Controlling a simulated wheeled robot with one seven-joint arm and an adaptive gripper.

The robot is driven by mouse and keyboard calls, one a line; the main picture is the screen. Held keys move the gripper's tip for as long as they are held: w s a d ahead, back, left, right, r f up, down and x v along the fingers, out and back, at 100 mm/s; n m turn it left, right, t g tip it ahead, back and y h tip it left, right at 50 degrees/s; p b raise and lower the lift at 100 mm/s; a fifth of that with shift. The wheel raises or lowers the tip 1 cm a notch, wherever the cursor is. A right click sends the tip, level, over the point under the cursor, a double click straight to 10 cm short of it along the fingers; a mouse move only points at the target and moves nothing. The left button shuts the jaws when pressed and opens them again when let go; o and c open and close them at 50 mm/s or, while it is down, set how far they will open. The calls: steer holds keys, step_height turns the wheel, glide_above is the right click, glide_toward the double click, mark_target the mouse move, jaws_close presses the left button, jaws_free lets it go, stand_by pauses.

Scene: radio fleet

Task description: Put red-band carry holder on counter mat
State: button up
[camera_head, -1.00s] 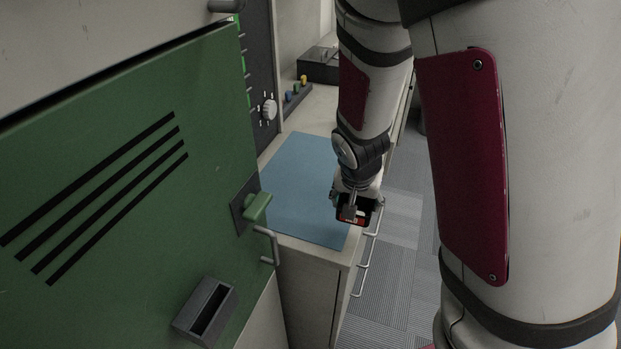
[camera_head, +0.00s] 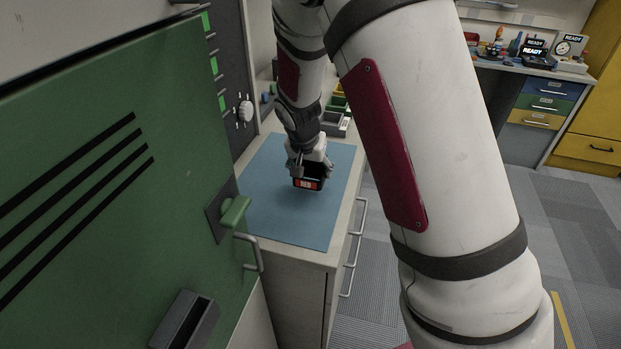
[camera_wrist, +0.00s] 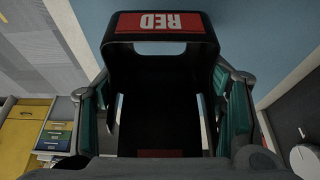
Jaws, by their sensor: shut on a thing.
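The red-band carry holder (camera_head: 308,183) is a black open-topped box with a red band lettered RED. My gripper (camera_head: 306,166) is shut on it and holds it over the blue counter mat (camera_head: 290,225). In the wrist view the holder (camera_wrist: 160,60) fills the middle, with its red label at the top and gripper fingers on both sides. The mat (camera_wrist: 222,20) shows behind it there. I cannot tell whether the holder touches the mat.
A green cabinet door (camera_head: 70,200) with a latch handle (camera_head: 236,212) stands close on the left. Small trays (camera_head: 338,118) sit behind the mat. A bench with devices (camera_head: 535,65) and a yellow cabinet (camera_head: 590,125) stand at the far right. The floor (camera_head: 385,285) right of the counter is clear.

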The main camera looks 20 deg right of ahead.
mark_target(311, 178)
steer(key=shift+w+f+p, duration=0.1)
steer(key=shift+f+p, duration=0.2)
steer(key=shift+f, duration=1.45)
steer(key=shift+f, duration=0.2)
steer(key=o, duration=1.2)
